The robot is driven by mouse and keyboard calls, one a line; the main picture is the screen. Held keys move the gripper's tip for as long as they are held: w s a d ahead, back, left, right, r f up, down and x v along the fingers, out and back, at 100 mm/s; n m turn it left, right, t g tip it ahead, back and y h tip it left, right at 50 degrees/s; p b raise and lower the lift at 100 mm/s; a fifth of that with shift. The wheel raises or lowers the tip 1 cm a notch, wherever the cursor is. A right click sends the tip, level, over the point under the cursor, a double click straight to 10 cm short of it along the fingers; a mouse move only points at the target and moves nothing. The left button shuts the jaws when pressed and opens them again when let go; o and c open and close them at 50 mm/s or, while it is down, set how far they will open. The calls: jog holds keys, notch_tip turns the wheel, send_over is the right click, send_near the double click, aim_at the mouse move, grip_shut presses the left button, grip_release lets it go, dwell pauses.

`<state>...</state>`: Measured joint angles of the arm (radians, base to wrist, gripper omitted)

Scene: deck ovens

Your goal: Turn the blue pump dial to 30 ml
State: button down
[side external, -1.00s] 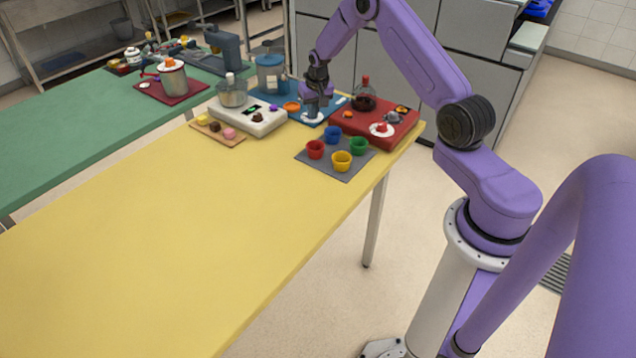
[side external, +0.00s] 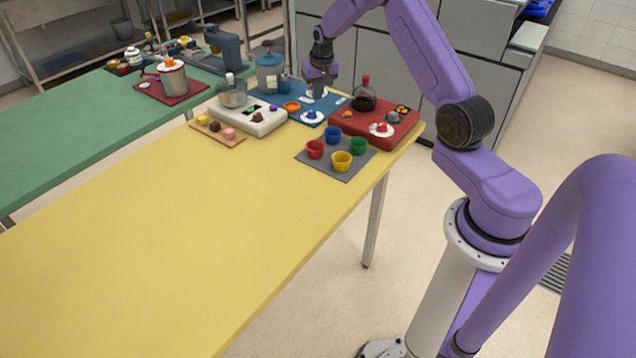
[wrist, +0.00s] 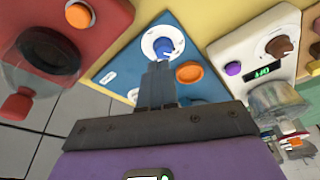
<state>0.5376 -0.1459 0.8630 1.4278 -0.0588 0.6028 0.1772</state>
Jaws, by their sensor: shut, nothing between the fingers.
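The blue pump dial (side external: 312,116) is a blue knob on a round white scale, on the front part of a blue base plate (side external: 335,104). In the wrist view the blue knob (wrist: 164,46) lies just past my fingertips, and the scale numbers are too small to read. My gripper (side external: 318,92) is shut and empty, above the blue plate behind the dial. In the wrist view the shut fingers (wrist: 158,72) point at the dial and overlap its near edge. I cannot tell from this view whether they touch the knob.
An orange button (wrist: 189,72) sits right of the dial. A red unit (side external: 345,118) with a dark flask (side external: 364,98) stands to the right, and a white unit (side external: 246,121) with a metal bowl to the left. Several coloured cups stand on a grey mat (side external: 345,173) in front.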

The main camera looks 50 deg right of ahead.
jog(key=shift+s+a+f+x, duration=0.15)
jog(key=shift+s+x, duration=0.1)
jog(key=shift+x, duration=0.9)
jog(key=shift+s+a+x, duration=0.1)
jog(key=shift+s+x, duration=0.1)
jog(key=shift+x, duration=0.9)
jog(key=shift+s+a+f+x, duration=0.15)
jog(key=shift+s+x, duration=0.1)
jog(key=shift+x, duration=0.9)
jog(key=shift+r, duration=0.1)
jog(key=shift+w, duration=0.1)
jog(key=shift+w+a+r, duration=0.1)
jog(key=shift+w+a, duration=0.15)
jog(key=shift+s, duration=0.1)
jog(key=shift+s+a, duration=0.2)
jog(key=shift+s, duration=0.1)
jog(key=shift+w+d+v, duration=0.1)
jog(key=shift+w+v, duration=0.05)
jog(key=shift+v, duration=0.8)
jog(key=shift+w+d+v, duration=0.15)
jog(key=shift+w+v, duration=0.05)
jog(key=shift+v, duration=0.75)
jog(key=shift+w+d+v, duration=0.1)
jog(key=shift+w+v, duration=0.05)
jog(key=shift+v, duration=0.85)
jog(key=shift+r, duration=0.1)
